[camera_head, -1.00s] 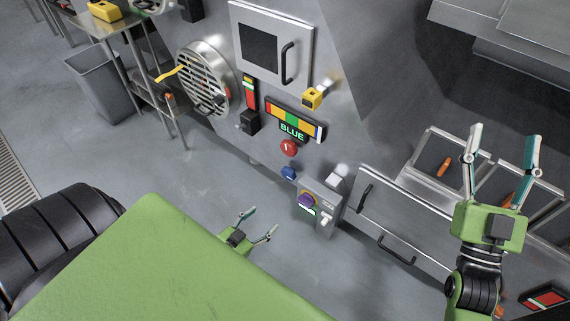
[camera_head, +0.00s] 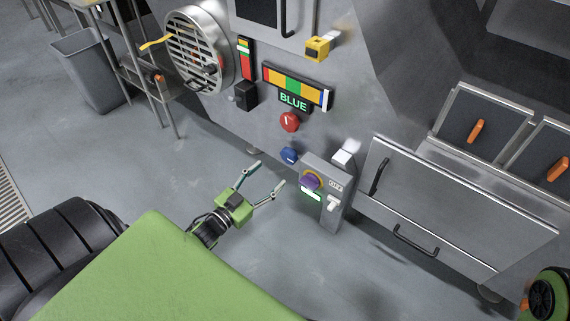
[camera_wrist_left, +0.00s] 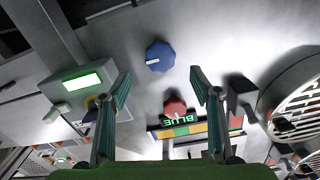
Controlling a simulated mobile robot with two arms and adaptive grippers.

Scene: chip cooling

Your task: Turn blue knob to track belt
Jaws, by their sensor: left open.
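The blue knob (camera_head: 289,156) sits on the sloped grey machine wall, below a red knob (camera_head: 289,121) and a display reading BLUE (camera_head: 293,102). My left gripper (camera_head: 269,175) is open and empty, just below and left of the blue knob in the head view. In the left wrist view, which shows the panel upside down, the blue knob (camera_wrist_left: 160,56) with its white mark lies between and beyond the fingertips (camera_wrist_left: 159,75). No contact shows. The red knob (camera_wrist_left: 175,107) appears below it there. My right gripper is out of view.
A grey control box (camera_head: 327,190) with a purple knob (camera_head: 311,182) and switch juts out right of the blue knob. A coloured bar (camera_head: 297,86) lies above the display. A round vent (camera_head: 197,50) is at upper left. Handled drawers (camera_head: 440,215) are at right.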

